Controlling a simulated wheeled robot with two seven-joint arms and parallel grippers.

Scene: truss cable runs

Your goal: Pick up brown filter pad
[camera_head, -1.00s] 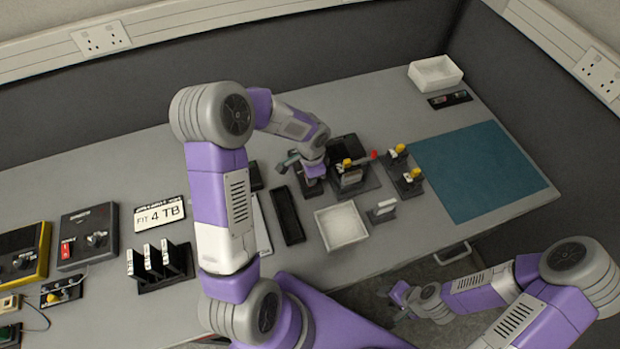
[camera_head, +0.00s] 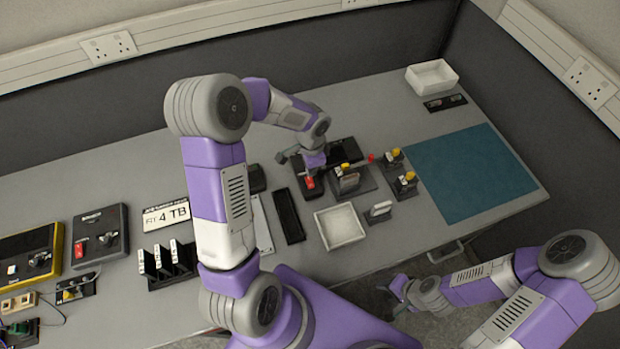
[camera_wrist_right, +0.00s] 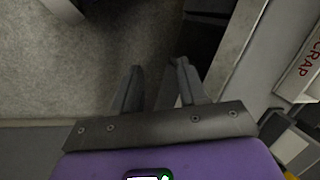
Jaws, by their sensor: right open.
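I cannot make out a brown filter pad in either view. My left gripper (camera_head: 312,172) hangs over the back middle of the bench, above a dark block with a red part (camera_head: 310,183). Its fingers are too small and partly hidden to show whether they are open or what they hold. My right gripper (camera_head: 393,292) is low in front of the bench's front edge, over the floor. In the right wrist view its two fingers (camera_wrist_right: 160,85) are apart with nothing between them.
Dark fixtures with yellow knobs (camera_head: 405,180) stand right of my left gripper. A white square tray (camera_head: 340,227) and black narrow tray (camera_head: 288,216) lie nearer. A teal mat (camera_head: 470,172) is clear at right. A white bin (camera_head: 432,76) stands behind it. A black slotted rack (camera_head: 170,264) is left.

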